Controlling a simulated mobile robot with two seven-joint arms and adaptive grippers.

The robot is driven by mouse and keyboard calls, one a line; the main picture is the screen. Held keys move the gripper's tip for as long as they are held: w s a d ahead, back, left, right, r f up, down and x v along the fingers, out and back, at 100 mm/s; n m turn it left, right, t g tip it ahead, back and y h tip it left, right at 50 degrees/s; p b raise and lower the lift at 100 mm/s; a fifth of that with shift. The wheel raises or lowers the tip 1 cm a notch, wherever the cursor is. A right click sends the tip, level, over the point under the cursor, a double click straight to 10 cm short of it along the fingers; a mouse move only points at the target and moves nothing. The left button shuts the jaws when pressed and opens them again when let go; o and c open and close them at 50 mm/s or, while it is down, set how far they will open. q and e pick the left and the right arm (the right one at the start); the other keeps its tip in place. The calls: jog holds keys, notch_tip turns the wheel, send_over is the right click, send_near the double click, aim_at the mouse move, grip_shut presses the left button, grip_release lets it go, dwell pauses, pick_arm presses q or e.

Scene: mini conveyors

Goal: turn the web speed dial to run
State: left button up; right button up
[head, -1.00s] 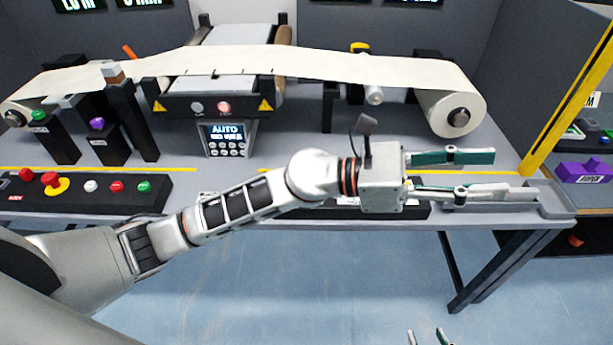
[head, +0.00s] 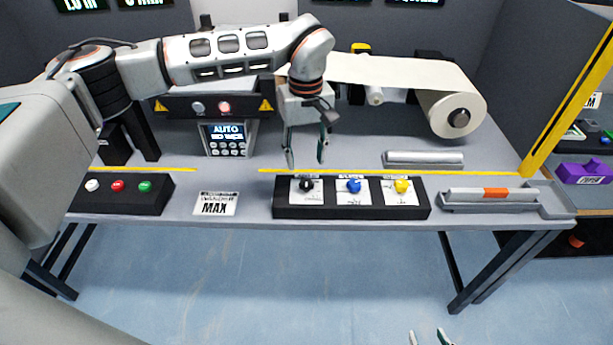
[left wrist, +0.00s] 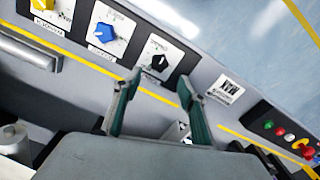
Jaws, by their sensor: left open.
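A black control box (head: 350,212) at the table's front carries three dials on white labelled plates: black (head: 308,184), blue (head: 354,186) and yellow (head: 402,186). The label words are too small to read, so I cannot tell which is the web speed dial. My left gripper (head: 306,160) points down, open and empty, above and just behind the black dial. In the left wrist view the black dial (left wrist: 160,62) shows just beyond the open fingers (left wrist: 158,90), with the blue dial (left wrist: 105,32) farther left. My right gripper's fingertips (head: 428,338) show apart at the bottom edge.
A MAX card (head: 214,204) lies left of the dial box. A button box (head: 120,202) is farther left. A grey tray (head: 490,207) with a roller is at right, and another roller (head: 424,159) lies behind it. The paper roll (head: 452,112) stands at the back.

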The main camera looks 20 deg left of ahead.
aim_at(307, 182)
pick_arm(q)
notch_tip(307, 182, down, 7)
jog(key=shift+d+f, duration=0.15)
dwell(0.4)
jog(key=c, duration=1.1)
